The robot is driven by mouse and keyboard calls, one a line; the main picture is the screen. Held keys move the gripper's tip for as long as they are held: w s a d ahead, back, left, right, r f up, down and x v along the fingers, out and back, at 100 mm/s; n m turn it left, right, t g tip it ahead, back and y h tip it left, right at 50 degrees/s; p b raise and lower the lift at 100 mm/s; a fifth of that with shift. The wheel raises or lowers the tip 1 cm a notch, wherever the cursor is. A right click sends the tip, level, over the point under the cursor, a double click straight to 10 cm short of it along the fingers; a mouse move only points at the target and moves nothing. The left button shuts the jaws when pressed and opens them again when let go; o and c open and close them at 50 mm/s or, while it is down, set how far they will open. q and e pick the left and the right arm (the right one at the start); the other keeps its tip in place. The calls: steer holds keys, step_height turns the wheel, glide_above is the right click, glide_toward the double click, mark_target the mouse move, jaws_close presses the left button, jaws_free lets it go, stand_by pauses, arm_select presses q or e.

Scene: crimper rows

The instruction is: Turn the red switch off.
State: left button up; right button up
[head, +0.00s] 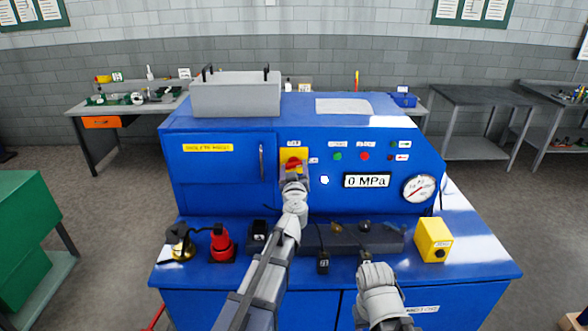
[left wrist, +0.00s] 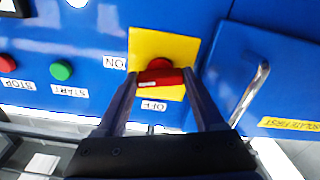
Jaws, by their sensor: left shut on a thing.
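The red switch (head: 293,162) sits on a yellow plate (head: 300,153) on the blue machine's front. In the left wrist view, the red switch (left wrist: 162,77) has its bar between the two fingers of my left gripper (left wrist: 160,79), which is shut on it. The bar lies roughly level there. The ON label (left wrist: 115,62) is left of the plate and the OFF label (left wrist: 153,105) is below it in that view. My left gripper (head: 293,178) hides the switch's lower part in the head view. My right gripper (head: 375,270) is low over the front ledge, its fingers unclear.
Green (head: 338,156) and red (head: 364,156) buttons are right of the switch, above a 0 MPa display (head: 367,181) and a gauge (head: 419,188). A door handle (head: 262,160) is to its left. A red-and-black tool (head: 221,243) and a yellow box (head: 433,240) stand on the ledge.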

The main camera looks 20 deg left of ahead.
arm_select(q)
steer(key=n, duration=1.1)
steer(key=shift+n, duration=2.1)
steer(key=o, duration=1.4)
steer(key=v, duration=0.8)
